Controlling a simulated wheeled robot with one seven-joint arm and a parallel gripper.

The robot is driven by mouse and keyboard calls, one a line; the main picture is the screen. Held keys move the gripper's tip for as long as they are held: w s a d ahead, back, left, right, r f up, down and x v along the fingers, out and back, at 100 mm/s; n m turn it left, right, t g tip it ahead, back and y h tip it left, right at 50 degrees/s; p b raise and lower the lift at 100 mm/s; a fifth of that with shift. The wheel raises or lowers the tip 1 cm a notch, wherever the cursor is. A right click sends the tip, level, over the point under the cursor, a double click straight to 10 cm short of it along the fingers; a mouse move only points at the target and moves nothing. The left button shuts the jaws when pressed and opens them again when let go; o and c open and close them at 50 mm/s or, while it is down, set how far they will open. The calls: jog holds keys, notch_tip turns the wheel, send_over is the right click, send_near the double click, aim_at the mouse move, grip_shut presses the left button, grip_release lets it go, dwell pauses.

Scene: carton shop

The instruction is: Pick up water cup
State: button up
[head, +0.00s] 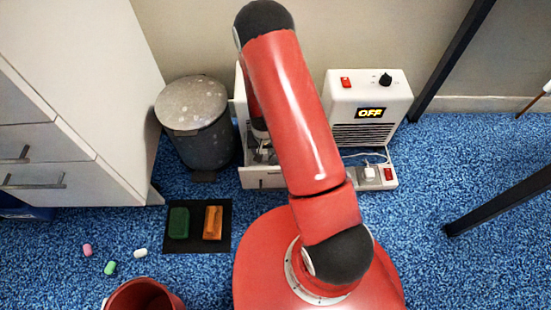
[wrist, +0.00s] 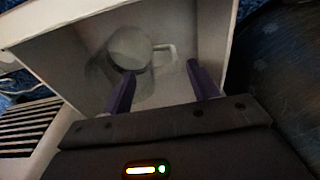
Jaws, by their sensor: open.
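The water cup (wrist: 130,47) is white with a squared handle (wrist: 164,54) on its right side. In the wrist view it is inside a pale, open-topped box (wrist: 60,20). My gripper (wrist: 160,70) is open, its two purple fingers apart and pointing into the box. The fingertips are close to the cup and its handle, with nothing held between them. The left fingertip overlaps the cup's lower edge in the picture; I cannot tell whether they touch. In the head view my arm hides most of the box (head: 262,181), and the cup cannot be made out there.
A white heater (head: 370,95) reading OFF stands right of the box, with a power strip (head: 388,174) before it. A grey bin (head: 192,112) stands close left. A black mat (head: 194,244) with green and orange blocks, a red bucket (head: 143,294) and a cabinet (head: 75,120) are left.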

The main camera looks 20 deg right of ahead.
jog(key=f, duration=0.3)
jog(key=f+b, duration=0.1)
jog(key=f, duration=0.1)
jog(key=shift+a, duration=0.35)
jog(key=shift+w+f, duration=0.15)
jog(key=shift+f, duration=0.3)
jog(key=c, duration=1.3)
jog(key=shift+r, duration=0.25)
notch_tip(320, 180, up, 12)
jog(key=shift+f+p, duration=0.15)
jog(key=shift+p, duration=1.05)
jog(key=s+d, duration=0.4)
jog(key=d, duration=0.3)
jog(key=s+d, duration=0.5)
jog(key=d, duration=0.3)
jog(key=shift+d, duration=0.25)
jog(key=shift+d, duration=0.1)
grip_shut()
dwell(0.5)
